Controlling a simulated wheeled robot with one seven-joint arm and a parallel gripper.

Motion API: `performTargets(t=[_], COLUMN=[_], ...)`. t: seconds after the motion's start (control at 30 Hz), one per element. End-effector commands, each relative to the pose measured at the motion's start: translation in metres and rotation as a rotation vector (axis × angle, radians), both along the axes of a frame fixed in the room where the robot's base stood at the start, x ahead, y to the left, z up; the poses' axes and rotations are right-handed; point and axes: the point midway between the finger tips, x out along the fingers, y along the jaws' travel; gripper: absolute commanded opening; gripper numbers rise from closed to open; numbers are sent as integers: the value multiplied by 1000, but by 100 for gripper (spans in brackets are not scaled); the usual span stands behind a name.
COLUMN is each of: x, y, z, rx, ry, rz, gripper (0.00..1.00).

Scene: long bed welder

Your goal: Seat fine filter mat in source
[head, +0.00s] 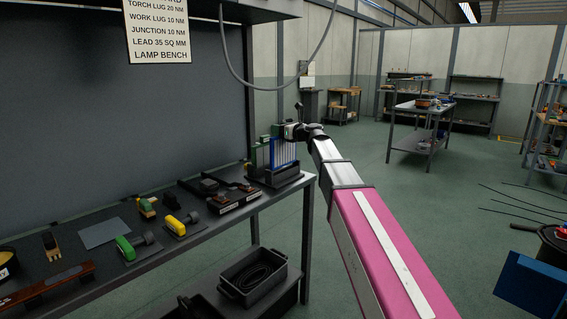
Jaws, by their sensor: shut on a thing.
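My gripper (291,132) is at the far right end of the bench, above a dark slotted holder (273,178). It is shut on the top of an upright blue-framed, pale panel (284,153), which looks like the fine filter mat. The panel's lower end is at the holder; I cannot tell whether it is fully down in it. Another upright panel (259,157), greenish and grey, stands just left of it. The fingertips are small and partly hidden by my wrist. No part in view is clearly marked as the source.
The dark bench (190,243) holds a grey sheet (105,232), a green-handled tool (125,248), a yellow-handled tool (175,226) and dark clamps (232,198). A bin with coiled cable (252,277) sits on the shelf below. A cable (224,55) hangs above.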

Motion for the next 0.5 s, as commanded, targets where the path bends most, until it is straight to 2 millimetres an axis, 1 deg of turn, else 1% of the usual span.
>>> performTargets(t=[0.3, 0.5], x=[0, 0], y=[0, 0], z=[23, 32], rx=[0, 0], ry=[-1, 0], rz=[0, 0], gripper=[24, 24])
